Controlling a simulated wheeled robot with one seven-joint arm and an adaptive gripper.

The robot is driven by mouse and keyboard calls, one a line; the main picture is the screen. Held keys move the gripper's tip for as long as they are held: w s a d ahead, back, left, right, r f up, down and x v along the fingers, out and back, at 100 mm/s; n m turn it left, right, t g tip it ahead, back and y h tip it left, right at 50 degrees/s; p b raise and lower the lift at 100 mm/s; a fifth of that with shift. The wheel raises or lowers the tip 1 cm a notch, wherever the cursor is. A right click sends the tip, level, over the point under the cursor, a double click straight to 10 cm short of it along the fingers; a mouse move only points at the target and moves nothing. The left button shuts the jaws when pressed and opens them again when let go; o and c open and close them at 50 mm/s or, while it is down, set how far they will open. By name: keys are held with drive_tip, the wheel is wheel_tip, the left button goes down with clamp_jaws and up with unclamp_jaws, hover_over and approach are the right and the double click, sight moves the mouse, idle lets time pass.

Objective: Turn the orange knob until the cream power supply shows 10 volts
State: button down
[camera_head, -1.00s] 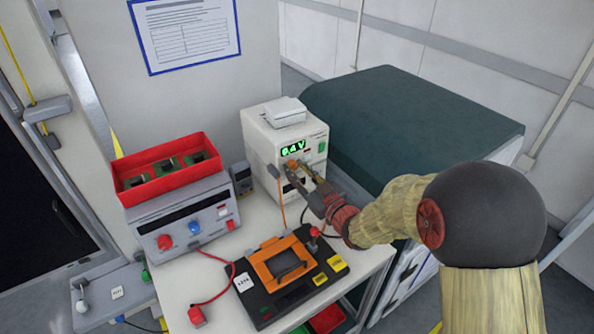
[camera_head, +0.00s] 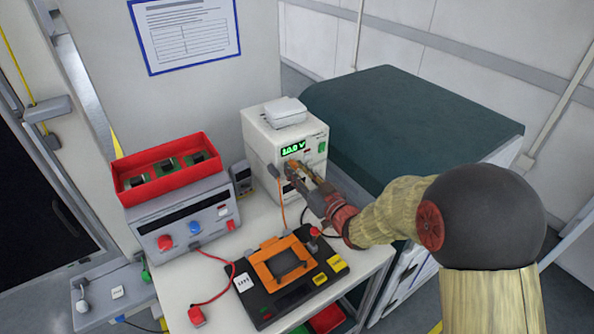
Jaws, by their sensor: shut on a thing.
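The cream power supply (camera_head: 262,150) stands upright at the back of the white table. Its green display (camera_head: 293,148) appears to read 10.0 V, in small digits. The orange knob (camera_head: 291,166) is just below the display, partly hidden by my gripper. My gripper (camera_head: 297,170) reaches in from the right and is shut on the orange knob. The lower front of the power supply is partly covered by my gripper and wrist.
A grey unit (camera_head: 180,225) with red and blue knobs carries a red bin (camera_head: 122,184) of circuit boards at left. A black fixture with an orange frame (camera_head: 257,272) lies in front. A dark green cabinet (camera_head: 400,120) stands behind my arm.

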drive_tip(key=c, duration=1.6)
unclamp_jaws()
drive_tip(key=shift+o, duration=0.3)
drive_tip(key=v, duration=1.2)
